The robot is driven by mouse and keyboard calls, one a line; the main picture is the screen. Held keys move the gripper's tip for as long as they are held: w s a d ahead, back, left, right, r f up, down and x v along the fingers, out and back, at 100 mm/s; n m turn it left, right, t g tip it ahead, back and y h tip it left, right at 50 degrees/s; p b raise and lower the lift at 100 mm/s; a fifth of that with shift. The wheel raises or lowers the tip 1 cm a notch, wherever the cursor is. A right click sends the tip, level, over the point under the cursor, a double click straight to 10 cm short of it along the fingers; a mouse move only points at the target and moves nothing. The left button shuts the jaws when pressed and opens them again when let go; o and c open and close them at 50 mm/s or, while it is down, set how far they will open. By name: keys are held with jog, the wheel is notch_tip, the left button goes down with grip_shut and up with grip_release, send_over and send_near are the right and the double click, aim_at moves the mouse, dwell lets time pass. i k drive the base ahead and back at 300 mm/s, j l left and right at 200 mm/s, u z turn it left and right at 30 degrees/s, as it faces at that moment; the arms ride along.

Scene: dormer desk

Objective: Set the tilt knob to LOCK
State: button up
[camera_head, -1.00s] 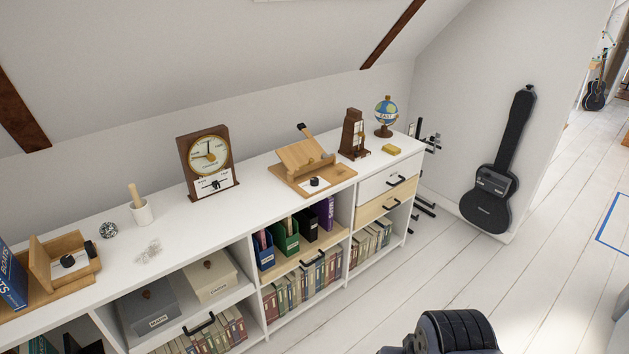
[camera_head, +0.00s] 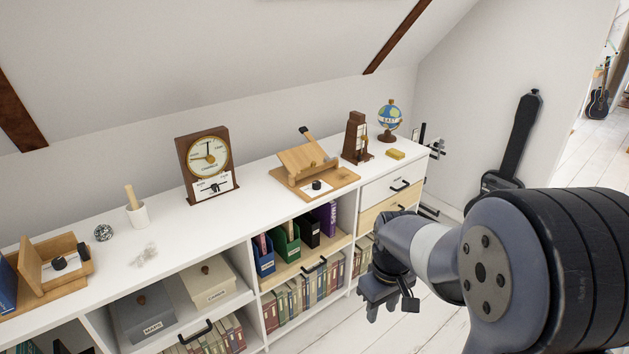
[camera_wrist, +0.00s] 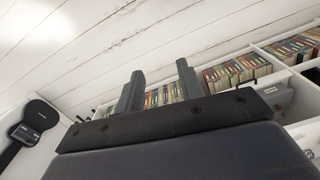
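Two wooden stands with black knobs are on the white shelf top. One tilting wooden stand (camera_head: 303,160), right of the clock, has a black knob (camera_head: 317,185) on a white plate. The other wooden stand (camera_head: 32,262), at the far left, has a black knob (camera_head: 58,263) on a white plate. Lettering on both plates is too small to read, so I cannot tell either setting. My gripper (camera_head: 385,308) hangs in front of the shelf's right part, below its top and apart from both stands. In the wrist view my gripper (camera_wrist: 160,74) shows two separated fingers with nothing between them.
A wooden clock (camera_head: 208,165), a white cup (camera_head: 138,215), a brown metronome-like box (camera_head: 356,138), a globe (camera_head: 389,118) and a yellow block (camera_head: 395,154) stand on the top. A black guitar case (camera_head: 515,140) leans at right.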

aim_at(316, 185)
jog(key=i+u, duration=0.1)
jog(key=i, duration=0.35)
jog(key=i+l+u, duration=0.15)
jog(key=i, duration=0.35)
jog(key=i+l+u, duration=0.1)
jog(key=i, duration=0.35)
jog(key=i+l+u, duration=0.15)
jog(key=i, duration=0.3)
jog(key=i+l+u, duration=0.1)
jog(key=i+l, duration=0.25)
jog(key=i, duration=0.05)
